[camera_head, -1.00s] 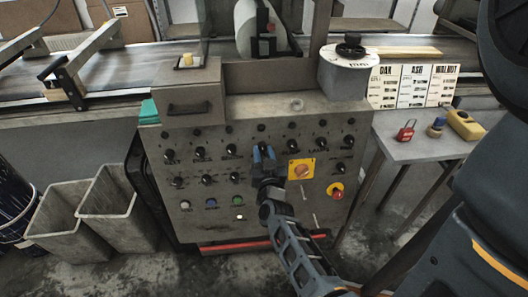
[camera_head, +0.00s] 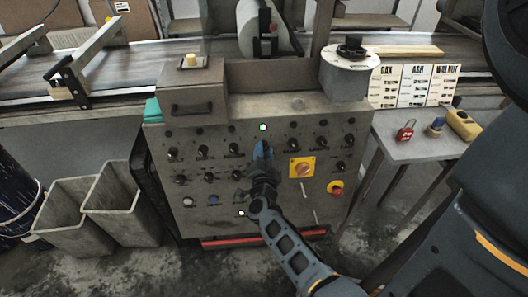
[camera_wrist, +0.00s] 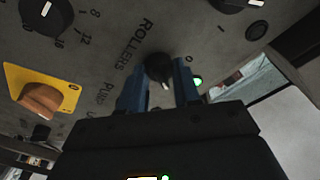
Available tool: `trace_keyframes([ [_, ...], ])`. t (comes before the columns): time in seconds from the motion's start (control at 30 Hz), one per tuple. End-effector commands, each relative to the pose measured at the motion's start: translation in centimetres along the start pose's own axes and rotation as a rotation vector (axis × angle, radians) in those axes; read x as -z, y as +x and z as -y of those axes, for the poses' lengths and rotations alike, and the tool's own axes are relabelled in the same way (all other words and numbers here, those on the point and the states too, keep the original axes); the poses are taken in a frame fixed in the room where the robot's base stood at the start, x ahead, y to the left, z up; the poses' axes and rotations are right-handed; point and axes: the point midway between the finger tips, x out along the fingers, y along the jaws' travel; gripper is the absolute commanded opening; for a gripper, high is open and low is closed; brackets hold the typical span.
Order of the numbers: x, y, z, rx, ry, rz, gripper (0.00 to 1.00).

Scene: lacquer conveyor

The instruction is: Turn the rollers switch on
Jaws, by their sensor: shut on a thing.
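The rollers switch (camera_wrist: 158,68) is a black rotary knob on the grey control panel (camera_head: 185,222), with "ROLLERS" printed beside it in the wrist view. My gripper (camera_wrist: 160,92) has its blue fingers on either side of this knob and is shut on it. In the head view my gripper (camera_head: 263,152) is at the upper middle of the panel and hides the knob. A green lamp (camera_head: 263,127) just above it is lit. The lamp also glows beside the right finger in the wrist view (camera_wrist: 197,80).
Other black knobs surround the gripper. A side table (camera_head: 425,148) holds a red padlock (camera_head: 406,131). Grey bins (camera_head: 120,205) stand at the left.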

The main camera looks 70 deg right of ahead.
Motion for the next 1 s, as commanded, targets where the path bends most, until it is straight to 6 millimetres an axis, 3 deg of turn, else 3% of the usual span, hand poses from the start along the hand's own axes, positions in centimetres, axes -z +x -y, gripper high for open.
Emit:
trace_keyframes([
  [0.47, -0.04, -0.06, -0.05, -0.004, 0.015, 0.0, 0.02],
  [0.5, -0.04, -0.06, -0.05, -0.004, 0.015, 0.0, 0.35],
  [0.73, -0.02, -0.03, -0.02, -0.003, 0.014, -0.001, 0.57],
  [1.0, -0.04, -0.17, -0.01, -0.003, 0.013, 0.0, 0.57],
])
